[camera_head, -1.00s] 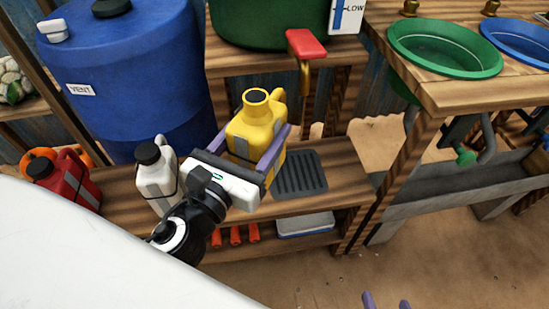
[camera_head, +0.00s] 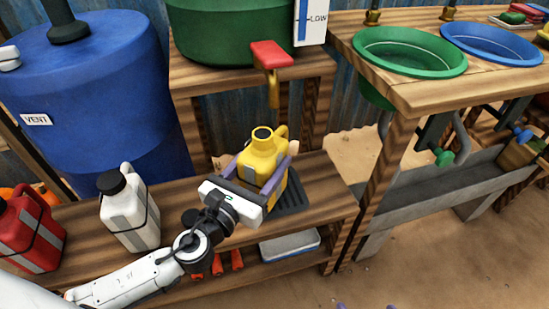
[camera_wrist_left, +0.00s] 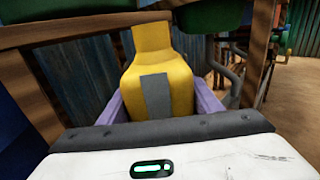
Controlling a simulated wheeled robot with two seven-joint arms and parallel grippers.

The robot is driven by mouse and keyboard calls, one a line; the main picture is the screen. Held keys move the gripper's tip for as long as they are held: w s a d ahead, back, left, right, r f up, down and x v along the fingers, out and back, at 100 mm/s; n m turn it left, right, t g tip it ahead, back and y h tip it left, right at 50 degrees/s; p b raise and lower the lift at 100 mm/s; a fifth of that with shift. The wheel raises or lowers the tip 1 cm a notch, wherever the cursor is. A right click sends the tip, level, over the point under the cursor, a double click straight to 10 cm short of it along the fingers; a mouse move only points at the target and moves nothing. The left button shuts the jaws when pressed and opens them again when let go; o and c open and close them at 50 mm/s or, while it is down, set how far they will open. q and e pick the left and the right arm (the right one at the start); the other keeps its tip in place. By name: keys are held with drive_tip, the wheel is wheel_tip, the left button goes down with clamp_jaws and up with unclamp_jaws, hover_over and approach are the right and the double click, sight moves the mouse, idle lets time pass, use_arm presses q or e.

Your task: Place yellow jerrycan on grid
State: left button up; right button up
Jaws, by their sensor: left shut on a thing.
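The yellow jerrycan (camera_head: 264,152) has an open dark mouth and a grey stripe. My left gripper (camera_head: 260,172) is shut on it, one purple finger on each side, and holds it upright. The jerrycan also fills the middle of the left wrist view (camera_wrist_left: 158,75). The dark ribbed grid (camera_head: 294,197) lies on the wooden shelf, partly hidden behind the jerrycan and gripper. The jerrycan is over the grid in the head view; its base is hidden, so I cannot tell whether it touches. Only the purple fingertips of my right gripper (camera_head: 355,307) show at the bottom edge, apart.
A red tap (camera_head: 271,56) hangs from the green tank just above and behind the jerrycan. A white jerrycan (camera_head: 130,212) and a red jerrycan (camera_head: 28,235) stand left on the shelf. The shelf (camera_head: 330,190) is bare right of the grid, up to a post.

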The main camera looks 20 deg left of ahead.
use_arm(q)
drive_tip(key=w, duration=0.2)
drive_tip(key=w+d, duration=0.1)
drive_tip(key=w, duration=0.1)
drive_tip(key=shift+w, duration=0.15)
drive_tip(key=shift+w+f+b, duration=0.1)
drive_tip(key=shift+f+b, duration=0.15)
drive_tip(key=shift+b, duration=0.1)
wheel_tip(320, 180, down, 3)
drive_tip(key=shift+r+b, duration=0.1)
drive_tip(key=shift+b, duration=0.95)
drive_tip(key=shift+f, duration=0.2)
drive_tip(key=shift+r, duration=0.1)
use_arm(e)
drive_tip(key=shift+w+a+f+n+g, duration=0.2)
drive_tip(key=shift+a+f+n+g, duration=0.3)
drive_tip(key=shift+a+f+g, duration=0.3)
drive_tip(key=shift+f, duration=0.1)
use_arm(q)
drive_tip(key=o, duration=1.2)
drive_tip(key=shift+f, duration=0.2)
drive_tip(key=shift+c, duration=0.2)
use_arm(e)
drive_tip(key=shift+a+y, duration=0.1)
drive_tip(key=shift+y, duration=0.2)
use_arm(q)
drive_tip(key=shift+r, duration=0.1)
